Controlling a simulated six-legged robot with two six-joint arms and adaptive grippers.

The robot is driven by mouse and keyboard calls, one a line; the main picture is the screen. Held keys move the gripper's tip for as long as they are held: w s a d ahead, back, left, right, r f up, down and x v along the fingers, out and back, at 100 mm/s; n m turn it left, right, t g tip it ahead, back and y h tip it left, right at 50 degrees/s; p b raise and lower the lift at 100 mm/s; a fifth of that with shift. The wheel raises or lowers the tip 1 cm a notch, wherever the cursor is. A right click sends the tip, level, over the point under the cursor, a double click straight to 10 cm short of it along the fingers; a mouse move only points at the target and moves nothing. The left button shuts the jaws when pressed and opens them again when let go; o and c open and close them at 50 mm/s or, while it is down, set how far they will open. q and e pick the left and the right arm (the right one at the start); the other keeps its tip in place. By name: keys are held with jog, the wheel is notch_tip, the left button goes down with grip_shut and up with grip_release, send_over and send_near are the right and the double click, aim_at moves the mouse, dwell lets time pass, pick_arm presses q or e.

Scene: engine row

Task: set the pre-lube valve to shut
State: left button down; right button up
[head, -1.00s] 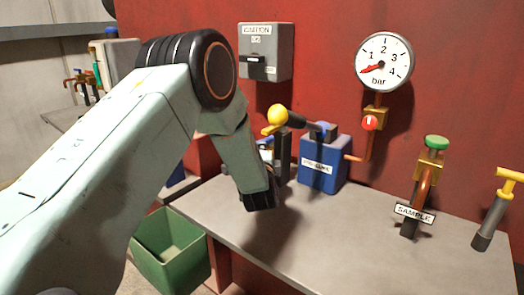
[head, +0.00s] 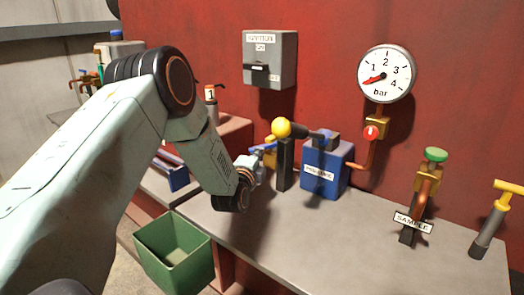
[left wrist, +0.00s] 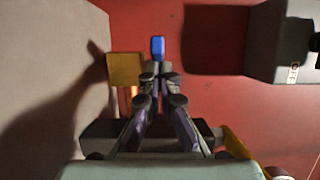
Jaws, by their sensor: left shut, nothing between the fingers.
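A blue box (head: 324,170) with a pale label, apparently reading PRE-LUBE, stands on the bench against the red wall. Left of it is a dark post and a lever with a yellow ball (head: 281,127). A small blue handle (head: 262,147) shows just left of the post, partly hidden by my left gripper (head: 260,161). In the left wrist view the blue handle (left wrist: 158,47) lies just beyond my shut, empty fingertips (left wrist: 158,72); contact is unclear. A brass block (left wrist: 124,69) with a copper pipe is beside it. My right gripper is out of view.
The ignition box (head: 270,60) is above. A green-capped sample valve (head: 430,175) and a yellow T-handle (head: 502,195) stand farther right. A green bin (head: 175,254) sits below the bench edge.

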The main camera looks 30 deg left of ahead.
pick_arm(q)
jog(key=shift+w+a+r+p, duration=0.1)
jog(key=shift+a+p, duration=0.5)
jog(key=shift+a, duration=0.05)
jog(key=shift+w+a+r+p, duration=0.1)
jog(key=shift+a+p, duration=0.5)
jog(key=shift+w+a+f+p, duration=0.1)
jog(key=shift+w+a+p, duration=0.15)
jog(key=shift+a, duration=0.25)
jog(key=shift+w+a+p, duration=0.15)
jog(key=shift+a+p, duration=0.15)
jog(key=shift+a, duration=0.2)
jog(key=w+a, duration=0.1)
jog(key=w, duration=0.1)
jog(key=w+a, duration=0.2)
jog(key=shift+w+a, duration=0.2)
jog(key=shift+a, duration=0.05)
